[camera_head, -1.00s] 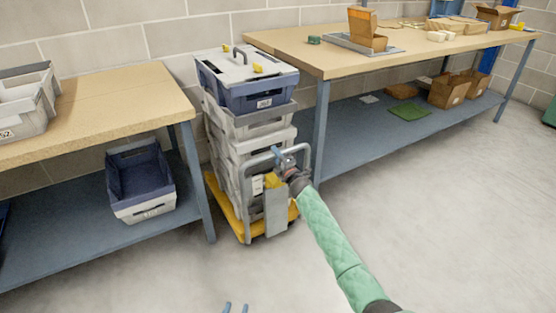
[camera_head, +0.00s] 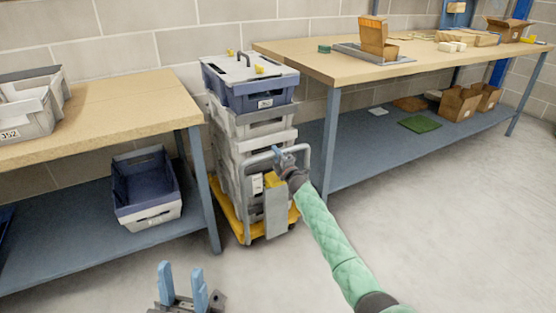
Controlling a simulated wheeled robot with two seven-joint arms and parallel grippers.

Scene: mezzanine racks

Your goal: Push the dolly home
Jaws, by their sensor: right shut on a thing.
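The dolly (camera_head: 227,205) has a yellow base and a grey metal push handle (camera_head: 306,150). It carries a stack of grey crates (camera_head: 226,150) topped by a blue crate with a grey lid (camera_head: 248,85). It stands in the gap between two workbenches, close to the wall. My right gripper (camera_head: 279,154) is shut on the push handle, its green-sleeved arm reaching in from the lower right. My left gripper (camera_head: 182,285) is at the bottom edge, its two blue fingers apart with nothing between them, well away from the dolly.
The left workbench (camera_head: 120,105) holds a grey crate (camera_head: 25,118), with a blue and grey crate (camera_head: 150,215) on its lower shelf. The right workbench (camera_head: 340,70) has legs close to the dolly's right side. Open floor (camera_head: 440,240) lies in front and to the right.

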